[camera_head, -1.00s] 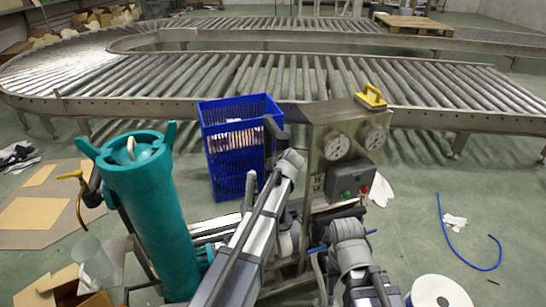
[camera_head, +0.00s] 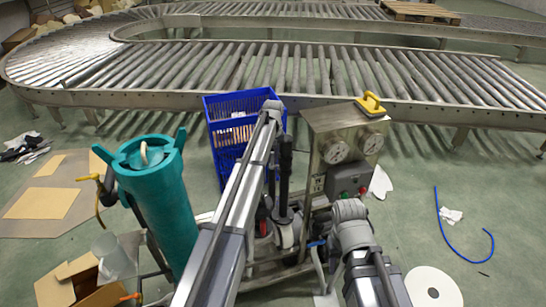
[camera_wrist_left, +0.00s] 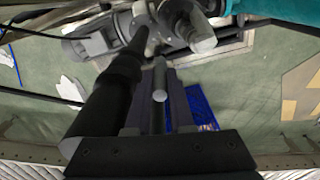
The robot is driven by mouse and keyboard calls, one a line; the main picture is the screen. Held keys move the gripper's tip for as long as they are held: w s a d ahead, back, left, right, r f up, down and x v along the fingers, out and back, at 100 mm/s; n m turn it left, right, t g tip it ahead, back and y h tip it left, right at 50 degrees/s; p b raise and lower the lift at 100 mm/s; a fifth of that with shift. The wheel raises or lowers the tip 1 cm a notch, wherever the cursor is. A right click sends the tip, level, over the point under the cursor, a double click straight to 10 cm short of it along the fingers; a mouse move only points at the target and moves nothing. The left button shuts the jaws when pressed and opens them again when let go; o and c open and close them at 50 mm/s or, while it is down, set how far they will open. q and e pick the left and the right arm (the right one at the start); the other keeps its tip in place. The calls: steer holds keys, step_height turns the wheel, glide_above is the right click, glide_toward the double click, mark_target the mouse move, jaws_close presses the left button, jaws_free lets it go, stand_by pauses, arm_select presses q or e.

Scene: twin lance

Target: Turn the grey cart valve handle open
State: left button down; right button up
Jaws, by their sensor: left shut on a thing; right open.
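A grey handle-like bar (camera_wrist_left: 160,96) with a pale round end lies between the dark fingers of my left gripper (camera_wrist_left: 160,76) in the left wrist view. The gripper is shut on this bar, which I take as the valve handle. Grey pipe fittings (camera_wrist_left: 203,42) show beyond it. In the head view my left arm reaches over the cart, and its fingers and the handle cannot be made out. The cart (camera_head: 346,116) carries gauges and a control box. My right arm is at the lower right, and its gripper is not visible.
A dark post (camera_wrist_left: 112,90) stands close beside my left gripper. A teal cylinder (camera_head: 160,200) is to the left, a blue crate (camera_head: 228,108) behind the arm. A roller conveyor (camera_head: 330,70) spans the back. Open floor with a blue hose (camera_head: 445,235) lies right.

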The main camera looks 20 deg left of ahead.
arm_select(q)
steer(key=shift+w+a+g+h, duration=0.2)
steer(key=shift+g+h, duration=0.1)
steer(key=shift+g, duration=0.1)
stand_by(0.3)
steer(key=c, duration=0.8)
jaws_free()
steer(key=shift+d, duration=0.1)
